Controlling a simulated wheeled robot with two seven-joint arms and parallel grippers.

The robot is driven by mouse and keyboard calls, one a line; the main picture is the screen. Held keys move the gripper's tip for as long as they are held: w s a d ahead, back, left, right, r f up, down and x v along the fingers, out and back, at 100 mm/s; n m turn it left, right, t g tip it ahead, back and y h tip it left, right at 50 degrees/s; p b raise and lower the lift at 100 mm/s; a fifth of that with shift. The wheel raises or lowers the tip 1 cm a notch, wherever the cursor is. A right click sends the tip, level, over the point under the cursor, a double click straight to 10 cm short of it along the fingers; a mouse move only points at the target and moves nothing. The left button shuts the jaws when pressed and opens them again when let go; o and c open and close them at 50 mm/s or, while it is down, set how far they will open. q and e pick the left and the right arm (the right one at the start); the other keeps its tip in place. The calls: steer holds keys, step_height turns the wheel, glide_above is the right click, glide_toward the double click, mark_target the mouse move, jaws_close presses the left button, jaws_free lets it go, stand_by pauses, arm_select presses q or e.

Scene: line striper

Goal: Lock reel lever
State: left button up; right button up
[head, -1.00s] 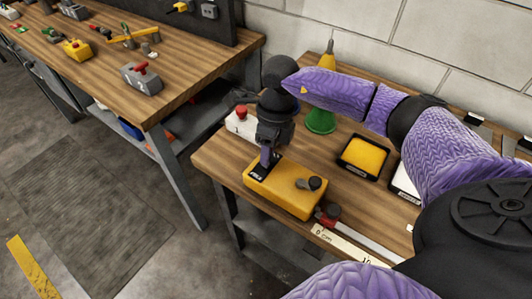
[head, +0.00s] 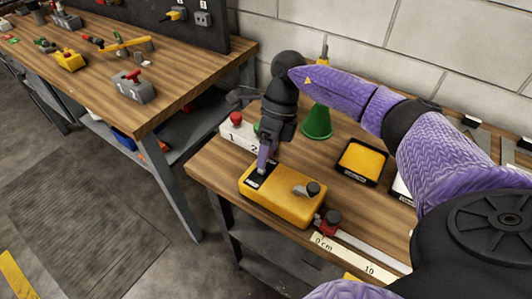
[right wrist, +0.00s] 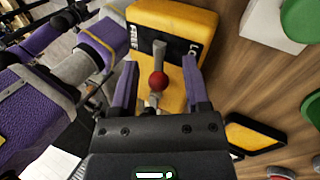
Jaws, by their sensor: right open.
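The yellow reel box (head: 283,203) sits on the near wooden bench, with a black label plate on its left end. In the right wrist view the plate reads FREE (right wrist: 134,37) at the left and the start of LOCK (right wrist: 195,52) at the right. A grey lever with a red ball end (right wrist: 158,80) stands between the two labels. My right gripper (head: 262,169) is over the plate. In the right wrist view its open fingers (right wrist: 160,88) are on either side of the lever, with gaps visible. In the head view the gripper hides the lever. My left gripper is not in view.
A dark crank knob (head: 313,188) is on the box's right end. A red-knobbed clamp and ruler (head: 345,252) lie to the right. Behind are a red-button box (head: 235,133), a green cone (head: 317,122) and a yellow-topped black tray (head: 361,160).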

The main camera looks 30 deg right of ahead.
steer(key=v, duration=0.9)
steer(key=shift+p, duration=0.3)
